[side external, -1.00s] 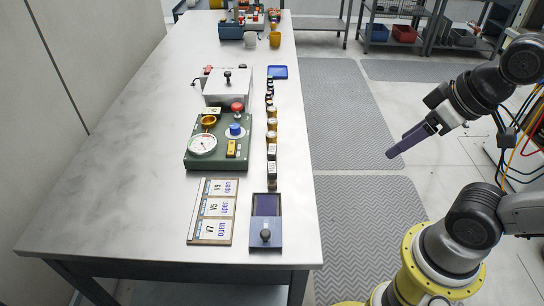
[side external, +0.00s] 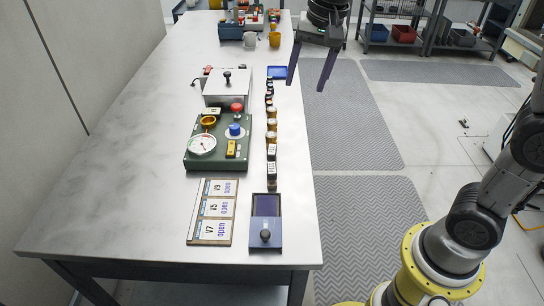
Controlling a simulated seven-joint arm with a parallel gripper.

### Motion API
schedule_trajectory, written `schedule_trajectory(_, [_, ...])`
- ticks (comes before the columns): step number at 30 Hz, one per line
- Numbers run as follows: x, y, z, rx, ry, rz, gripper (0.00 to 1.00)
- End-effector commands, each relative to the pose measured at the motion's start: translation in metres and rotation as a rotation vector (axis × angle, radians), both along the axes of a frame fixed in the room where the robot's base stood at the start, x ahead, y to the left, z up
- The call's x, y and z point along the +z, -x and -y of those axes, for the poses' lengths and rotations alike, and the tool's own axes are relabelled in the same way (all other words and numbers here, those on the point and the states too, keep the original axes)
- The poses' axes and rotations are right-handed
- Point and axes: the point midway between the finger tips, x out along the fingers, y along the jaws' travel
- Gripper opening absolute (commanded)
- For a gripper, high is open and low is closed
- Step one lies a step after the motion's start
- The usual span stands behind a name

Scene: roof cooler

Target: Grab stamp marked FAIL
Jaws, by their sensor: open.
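A row of small upright stamp-like items runs along the right edge of the table. The nearer ones are dark with white labels, such as one labelled item (side external: 272,168) and another just behind it (side external: 271,150). The lettering is too small to read, so I cannot tell which one says FAIL. Several amber-and-dark items (side external: 271,124) stand farther back in the row. My gripper (side external: 306,86) is open and empty, pointing down near the table's right edge, beside the far end of the row and apart from it.
A blue pad with a black knob (side external: 267,208) lies at the near end of the row. Left of it is a board of "open" cards (side external: 211,240). A green gauge panel (side external: 194,166), a white box (side external: 213,90) and a blue tray (side external: 278,72) stand farther back. The table's left side is clear.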

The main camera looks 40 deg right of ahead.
Motion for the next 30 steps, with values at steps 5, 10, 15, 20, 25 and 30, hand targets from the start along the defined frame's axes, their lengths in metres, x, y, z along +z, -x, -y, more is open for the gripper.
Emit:
schedule_trajectory(5, [-0.051,-0.053,-0.014,-0.023,0.002,-0.115,0.66])
schedule_trajectory(10, [-0.091,-0.069,-0.023,-0.007,0.011,-0.19,0.66])
schedule_trajectory(15, [-0.112,-0.068,-0.025,0.0,0.015,-0.224,0.66])
schedule_trajectory(20, [-0.138,-0.067,-0.025,0.001,0.016,-0.226,0.66])
schedule_trajectory(25, [-0.169,-0.068,-0.025,0.001,0.016,-0.224,0.66])
schedule_trajectory(30, [-0.187,-0.068,-0.025,0.001,0.016,-0.222,0.66])
